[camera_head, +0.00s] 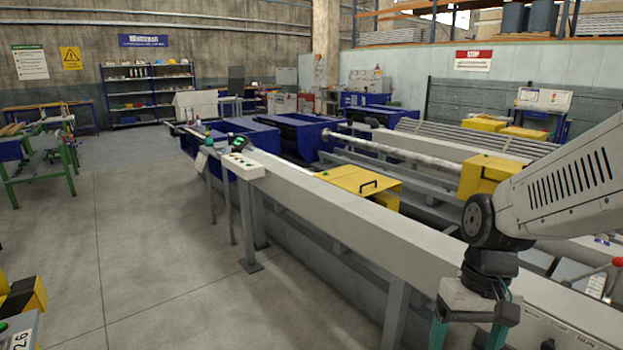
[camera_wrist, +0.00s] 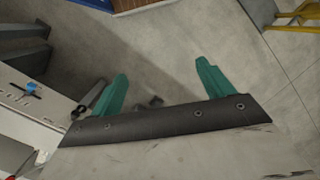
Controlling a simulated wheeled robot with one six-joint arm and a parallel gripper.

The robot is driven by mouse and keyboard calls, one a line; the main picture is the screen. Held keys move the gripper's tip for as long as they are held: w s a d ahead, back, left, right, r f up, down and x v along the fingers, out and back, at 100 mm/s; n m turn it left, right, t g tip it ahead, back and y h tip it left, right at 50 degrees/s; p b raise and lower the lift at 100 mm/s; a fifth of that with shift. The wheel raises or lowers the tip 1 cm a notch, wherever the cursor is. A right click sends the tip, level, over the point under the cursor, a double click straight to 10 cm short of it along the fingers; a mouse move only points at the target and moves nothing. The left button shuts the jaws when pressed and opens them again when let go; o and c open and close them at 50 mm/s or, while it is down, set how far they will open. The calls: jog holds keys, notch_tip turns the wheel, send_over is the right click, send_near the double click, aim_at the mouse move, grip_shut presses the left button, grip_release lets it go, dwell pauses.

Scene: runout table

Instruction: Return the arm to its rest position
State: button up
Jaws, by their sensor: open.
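My arm reaches in from the right edge of the head view and bends down at a dark joint. My gripper (camera_head: 468,335) hangs at the bottom right of that view, in front of the long grey rail of the runout table (camera_head: 330,205). Its green fingers are partly cut off by the lower edge. In the wrist view my gripper (camera_wrist: 160,85) has its two green fingers wide apart, with bare concrete floor between and beyond them. It is open and holds nothing.
A lever with a red knob (camera_head: 617,262) stands at the right edge, close to my arm. A yellow cover (camera_head: 358,181) sits behind the rail. A green-legged bench (camera_head: 40,160) stands at far left. The floor (camera_head: 150,230) left of the rail is largely clear.

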jog(key=s+d+r+t+h, duration=0.1)
jog(key=s+d+r+t, duration=0.1)
jog(key=s+r, duration=0.8)
jog(key=shift+s+r+t, duration=0.2)
jog(key=shift+s+t, duration=0.25)
jog(key=shift+t, duration=0.15)
